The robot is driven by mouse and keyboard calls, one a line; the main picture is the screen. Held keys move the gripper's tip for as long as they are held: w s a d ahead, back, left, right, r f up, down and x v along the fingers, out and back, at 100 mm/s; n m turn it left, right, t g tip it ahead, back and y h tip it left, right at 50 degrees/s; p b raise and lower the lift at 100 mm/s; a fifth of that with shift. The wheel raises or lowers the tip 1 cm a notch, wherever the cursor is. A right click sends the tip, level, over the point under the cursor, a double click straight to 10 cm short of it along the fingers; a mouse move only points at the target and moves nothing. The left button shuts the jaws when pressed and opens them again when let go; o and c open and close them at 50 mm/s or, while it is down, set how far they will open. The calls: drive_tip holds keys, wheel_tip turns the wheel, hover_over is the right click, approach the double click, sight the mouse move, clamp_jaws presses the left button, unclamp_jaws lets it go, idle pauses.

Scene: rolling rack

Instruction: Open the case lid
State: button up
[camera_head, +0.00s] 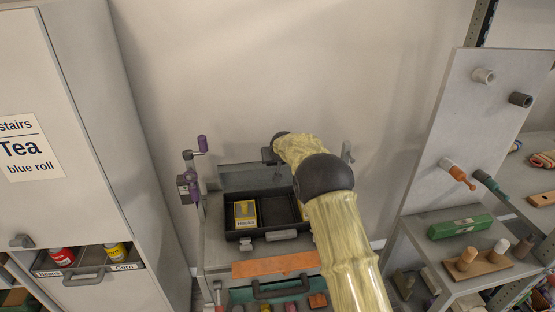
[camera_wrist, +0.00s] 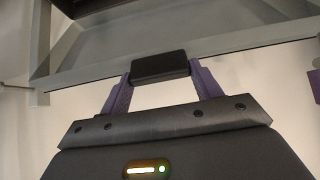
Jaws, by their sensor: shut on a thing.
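A black open-topped case (camera_head: 232,235) sits on the rolling rack, with a yellow box labelled "Hooks" (camera_head: 245,214) inside. A grey panel, which looks like the case lid (camera_head: 240,178), stands raised behind it. My arm crosses the case's right side, and its end reaches the lid's upper edge. In the wrist view, the purple fingers of my gripper (camera_wrist: 160,82) are shut on a dark block (camera_wrist: 160,67), which looks like the lid's tab. In the head view, the fingers are too small or hidden to make out.
A purple clamp-like fitting (camera_head: 189,187) stands left of the case. An orange strip (camera_head: 275,264) and a teal drawer with a dark handle (camera_head: 285,288) are in front. A grey cabinet (camera_head: 75,150) is at left, and a pegboard (camera_head: 455,130) with shelves at right.

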drive_tip(key=shift+s+a+r, duration=0.1)
drive_tip(key=shift+s+a, duration=0.05)
drive_tip(key=shift+a, duration=0.35)
drive_tip(key=o, duration=1.4)
drive_tip(key=shift+d, duration=0.15)
drive_tip(key=shift+d, duration=0.1)
drive_tip(key=b+v, duration=0.5)
drive_tip(key=v, duration=1.2)
drive_tip(key=shift+s, duration=0.1)
